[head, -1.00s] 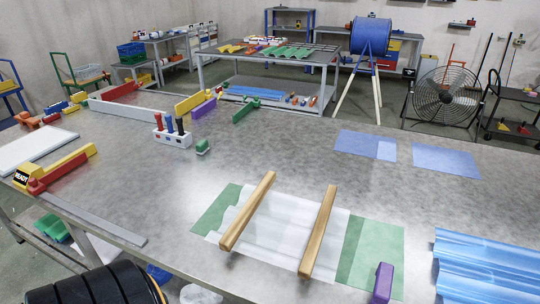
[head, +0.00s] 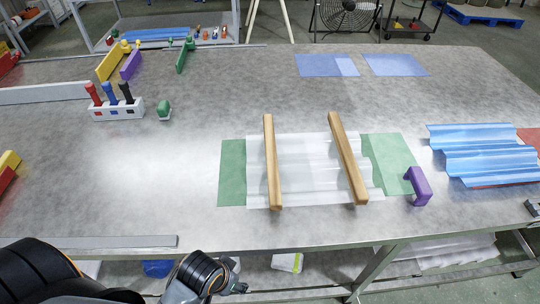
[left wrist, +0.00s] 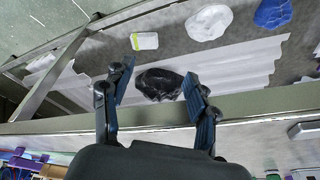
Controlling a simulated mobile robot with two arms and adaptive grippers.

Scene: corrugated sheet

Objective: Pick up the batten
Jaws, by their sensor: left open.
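Two wooden battens lie across a translucent white corrugated sheet (head: 310,165) on the table: the left batten (head: 272,165) and the right batten (head: 347,158). They are spaced apart and run front to back. My left gripper (head: 238,287) is at the bottom of the head view, below and in front of the table's front edge, clear of both battens. In the left wrist view its two fingers (left wrist: 158,88) are spread with nothing held between them. The battens cannot be made out in that view.
Green mats (head: 388,163) lie under the sheet. A purple clamp-like piece (head: 419,187) stands right of it, then blue corrugated sheets (head: 485,152). A lower shelf holds bags and a pale sheet (left wrist: 255,72).

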